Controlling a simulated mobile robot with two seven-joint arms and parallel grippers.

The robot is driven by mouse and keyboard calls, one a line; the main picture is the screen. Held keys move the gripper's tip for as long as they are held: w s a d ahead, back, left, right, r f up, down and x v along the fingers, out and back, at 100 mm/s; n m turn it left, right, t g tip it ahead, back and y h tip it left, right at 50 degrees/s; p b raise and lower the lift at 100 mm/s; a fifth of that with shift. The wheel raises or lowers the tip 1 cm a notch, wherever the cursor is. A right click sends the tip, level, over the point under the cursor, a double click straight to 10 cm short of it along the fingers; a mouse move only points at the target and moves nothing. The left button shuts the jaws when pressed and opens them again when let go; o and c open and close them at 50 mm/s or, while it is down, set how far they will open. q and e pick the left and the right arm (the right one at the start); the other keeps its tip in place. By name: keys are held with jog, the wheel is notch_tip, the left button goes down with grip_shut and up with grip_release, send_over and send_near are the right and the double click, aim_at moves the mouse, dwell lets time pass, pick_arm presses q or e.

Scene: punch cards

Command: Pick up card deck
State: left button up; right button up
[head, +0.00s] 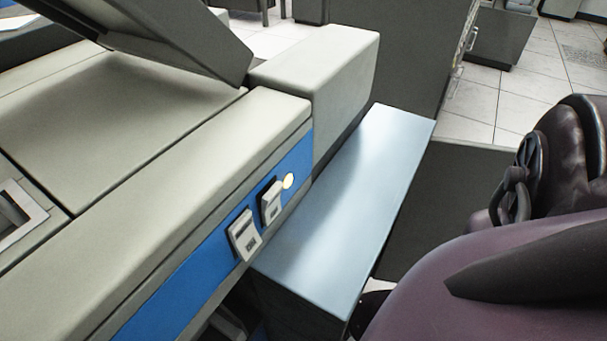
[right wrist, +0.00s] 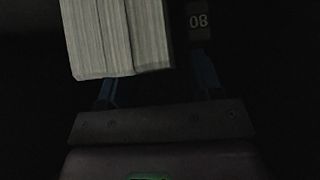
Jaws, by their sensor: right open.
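The card deck (right wrist: 115,35) shows in the right wrist view as pale, finely striped stacks of cards at the top, left of centre. My right gripper (right wrist: 156,80) is open, with its two bluish fingers pointing toward the deck. The left finger is close to the deck's near edge and the right finger stands to the right of it. The picture is too dark to tell whether either finger touches the cards. The deck and my right gripper are not visible in the head view. My left gripper is in neither view.
A dark numbered tag (right wrist: 198,20) sits right of the deck in dark surroundings. In the head view, a beige machine (head: 180,150) with a blue panel and two switches (head: 258,218) fills the left. A bare, pale blue-grey surface (head: 340,205) lies beside it.

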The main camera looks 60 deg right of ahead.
jog(key=shift+f, duration=0.1)
jog(key=shift+s, duration=0.1)
grip_shut()
dwell(0.4)
jog(key=s, duration=3.1)
jog(key=shift+s+d+r, duration=0.25)
jog(key=shift+s+r, duration=0.05)
jog(key=shift+s, duration=0.1)
